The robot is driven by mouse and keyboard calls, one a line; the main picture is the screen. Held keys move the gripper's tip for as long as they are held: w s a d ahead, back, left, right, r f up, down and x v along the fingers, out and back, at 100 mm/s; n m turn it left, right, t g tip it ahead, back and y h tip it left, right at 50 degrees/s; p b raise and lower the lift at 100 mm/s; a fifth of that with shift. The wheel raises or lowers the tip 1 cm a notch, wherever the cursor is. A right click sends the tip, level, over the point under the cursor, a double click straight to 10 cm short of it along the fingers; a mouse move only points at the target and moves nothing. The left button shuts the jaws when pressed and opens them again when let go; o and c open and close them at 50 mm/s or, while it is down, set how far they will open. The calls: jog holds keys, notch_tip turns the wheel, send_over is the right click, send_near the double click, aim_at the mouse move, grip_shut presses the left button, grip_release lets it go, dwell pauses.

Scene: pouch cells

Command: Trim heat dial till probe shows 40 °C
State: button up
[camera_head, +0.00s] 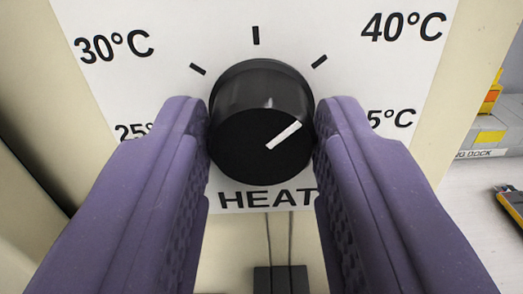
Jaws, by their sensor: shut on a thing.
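The black heat dial (262,115) stands out from a white panel (200,30) in the middle of the view. Its white pointer line slants to the upper right, roughly toward the tick below the 40 °C label (403,27). My gripper (262,135), with purple fingers, is shut on the dial, one finger on each side. The 30 °C label (115,45) is at upper left. My fingers partly cover the 25 °C label and a label at right ending in "5°C". The word HEAT is printed below the dial. No probe reading is in view.
Thin cables run down below the panel to a dark block (281,279). At right are a grey dock (485,133) with a partly hidden label and a dark and yellow object (512,203) on a light surface.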

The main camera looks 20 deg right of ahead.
jog(key=n, duration=0.4)
jog(key=shift+a+n, duration=0.1)
jog(key=shift+n, duration=1.5)
jog(key=o, duration=1)
jog(key=shift+o, duration=0.2)
jog(key=p+v, duration=0.1)
jog(key=v, duration=0.6)
jog(key=shift+s+p, duration=0.3)
jog(key=shift+s, duration=0.05)
